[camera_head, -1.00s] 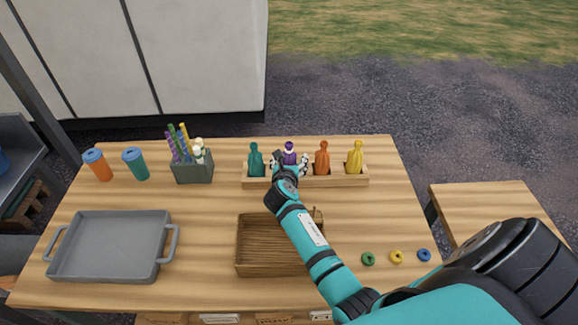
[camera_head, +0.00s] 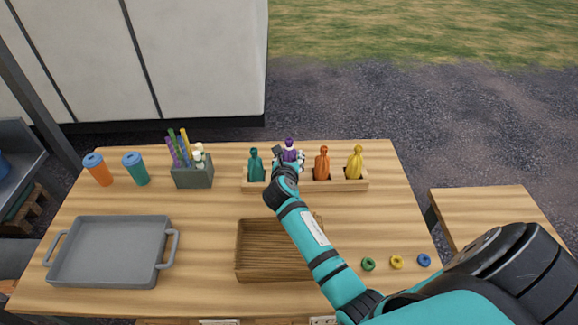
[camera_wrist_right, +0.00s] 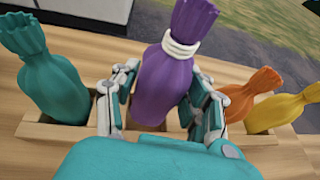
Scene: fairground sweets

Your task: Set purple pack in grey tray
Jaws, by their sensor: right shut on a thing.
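The purple pack (camera_wrist_right: 167,85) is a tied bag with a white band round its neck. My right gripper (camera_wrist_right: 165,100) is shut on it, one finger on each side, at the wooden rack. In the head view the purple pack (camera_head: 289,147) shows above my right gripper (camera_head: 288,163), which hides its lower part. I cannot tell whether its base is clear of its slot. The empty grey tray (camera_head: 110,250), with a handle at each side, lies at the left front of the table. My left gripper is not in view.
The wooden rack (camera_head: 345,184) also holds teal (camera_head: 255,167), orange (camera_head: 321,164) and yellow (camera_head: 355,164) packs. A grey holder (camera_head: 193,175) and two cups stand back left. Small rings lie at right.

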